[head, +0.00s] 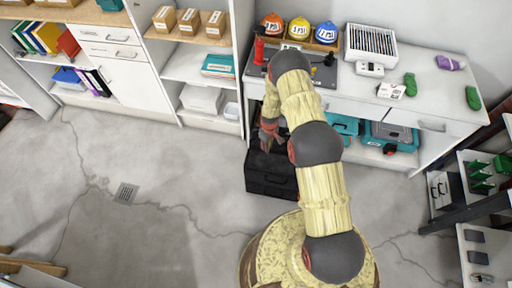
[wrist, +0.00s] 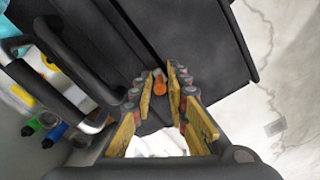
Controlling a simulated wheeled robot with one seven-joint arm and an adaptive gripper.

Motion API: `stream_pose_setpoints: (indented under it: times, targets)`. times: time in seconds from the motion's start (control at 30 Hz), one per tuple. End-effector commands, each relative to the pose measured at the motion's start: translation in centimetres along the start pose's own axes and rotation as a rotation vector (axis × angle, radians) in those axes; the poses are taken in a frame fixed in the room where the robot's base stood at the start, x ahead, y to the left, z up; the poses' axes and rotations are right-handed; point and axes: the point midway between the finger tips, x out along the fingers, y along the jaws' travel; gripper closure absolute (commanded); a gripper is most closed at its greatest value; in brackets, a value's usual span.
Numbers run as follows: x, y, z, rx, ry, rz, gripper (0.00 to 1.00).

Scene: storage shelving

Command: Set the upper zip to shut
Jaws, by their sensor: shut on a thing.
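A black case or bag (head: 270,184) stands on the floor in front of the workbench. In the wrist view its dark surface (wrist: 205,40) fills the upper middle, with a seam running across it. A small orange tab (wrist: 159,84), which looks like the zip pull, sits by this seam between my fingertips. My gripper (wrist: 160,80) is shut on the tab; its yellow finger pads stand on either side. In the head view my gripper (head: 268,138) is over the case and small, and the tab cannot be made out. Whether it is the upper zip I cannot tell.
The white workbench (head: 425,108) stands right behind the case, with teal cases (head: 390,137) on its lower shelf. A white cabinet (head: 130,75) is at the left and a dark rack (head: 468,190) at the right. The floor (head: 150,150) left of the case is clear.

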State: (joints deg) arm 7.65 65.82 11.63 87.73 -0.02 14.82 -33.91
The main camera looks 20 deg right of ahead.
Motion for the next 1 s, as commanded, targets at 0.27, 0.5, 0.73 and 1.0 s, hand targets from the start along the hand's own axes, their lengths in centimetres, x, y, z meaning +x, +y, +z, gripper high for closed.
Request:
stream_pose_setpoints:
  times: [0.27,0.5,0.73,1.0]
  targets:
    - [-0.1,5.8,8.2,0.011,0.0,-0.001,1.0]
    - [-0.1,9.6,13.9,0.009,0.0,0.0,1.0]
    - [-0.1,11.9,17.4,0.005,0.0,0.0,1.0]
    - [-0.1,12.9,18.8,0.003,0.0,0.0,1.0]
